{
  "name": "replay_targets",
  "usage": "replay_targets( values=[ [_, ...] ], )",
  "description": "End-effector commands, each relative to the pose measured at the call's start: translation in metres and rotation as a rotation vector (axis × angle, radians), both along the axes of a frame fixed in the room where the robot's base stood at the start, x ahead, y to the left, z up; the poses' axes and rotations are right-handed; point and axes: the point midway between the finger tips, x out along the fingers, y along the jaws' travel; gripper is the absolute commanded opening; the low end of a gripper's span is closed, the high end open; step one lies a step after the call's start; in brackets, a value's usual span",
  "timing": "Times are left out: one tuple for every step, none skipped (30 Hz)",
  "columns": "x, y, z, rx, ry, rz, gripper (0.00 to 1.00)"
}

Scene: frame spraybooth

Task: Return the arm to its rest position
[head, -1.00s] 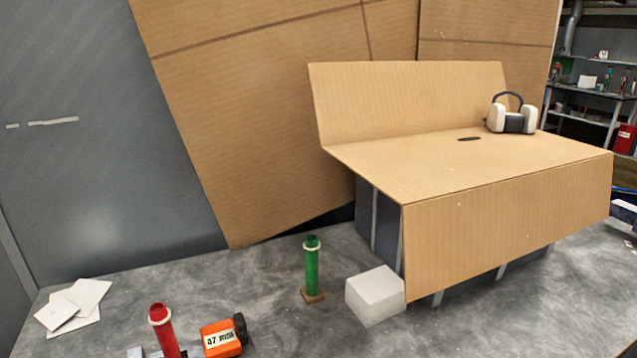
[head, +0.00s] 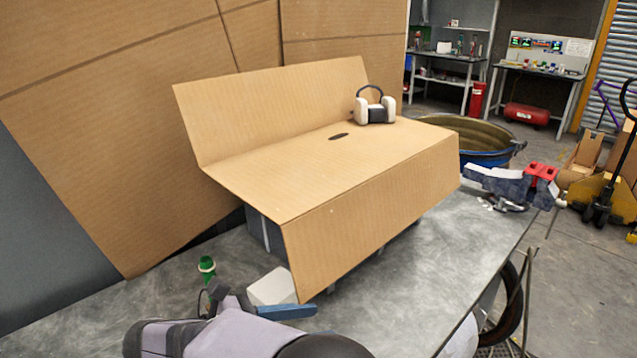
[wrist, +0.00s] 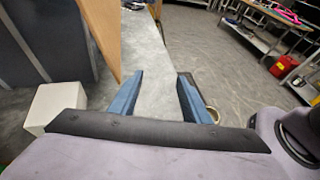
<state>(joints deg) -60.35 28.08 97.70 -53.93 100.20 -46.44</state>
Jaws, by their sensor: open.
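My gripper (wrist: 160,88) is open and empty, its two blue fingers apart in the wrist view with grey bench top and floor between them. In the head view my arm enters along the bottom edge, and a blue finger (head: 288,311) shows just in front of the white block (head: 272,286). In the wrist view the white block (wrist: 55,105) sits left of the fingers. I cannot tell how high the gripper is above the bench. The arm hides part of the bench's near side.
A green tube (head: 207,268) is partly hidden behind my arm. Bench right of the gripper is clear.

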Motion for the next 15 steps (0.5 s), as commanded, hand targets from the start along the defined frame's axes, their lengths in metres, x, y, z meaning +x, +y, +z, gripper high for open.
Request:
replay_targets(
  values=[
    [0.008, -0.021, 0.003, 0.061, -0.072, -0.105, 0.43],
    [0.011, -0.032, 0.004, 0.092, -0.116, -0.163, 0.43],
    [0.014, -0.047, 0.006, 0.135, -0.18, -0.241, 0.43],
    [0.017, -0.058, 0.007, 0.164, -0.228, -0.301, 0.43],
    [0.018, -0.069, 0.008, 0.191, -0.276, -0.36, 0.43],
    [0.021, -0.084, 0.01, 0.226, -0.345, -0.44, 0.43],
    [0.022, -0.095, 0.011, 0.25, -0.395, -0.5, 0.43],
    [0.022, -0.106, 0.012, 0.272, -0.445, -0.562, 0.43],
    [0.022, -0.122, 0.012, 0.303, -0.513, -0.646, 0.43],
    [0.021, -0.134, 0.009, 0.327, -0.558, -0.709, 0.43],
    [0.019, -0.145, 0.005, 0.348, -0.596, -0.77, 0.43],
    [0.014, -0.16, -0.004, 0.383, -0.632, -0.849, 0.43],
    [0.009, -0.169, -0.014, 0.411, -0.647, -0.907, 0.43],
    [0.003, -0.178, -0.026, 0.444, -0.652, -0.964, 0.43],
    [-0.008, -0.188, -0.045, 0.491, -0.646, -1.039, 0.43]
  ],
)
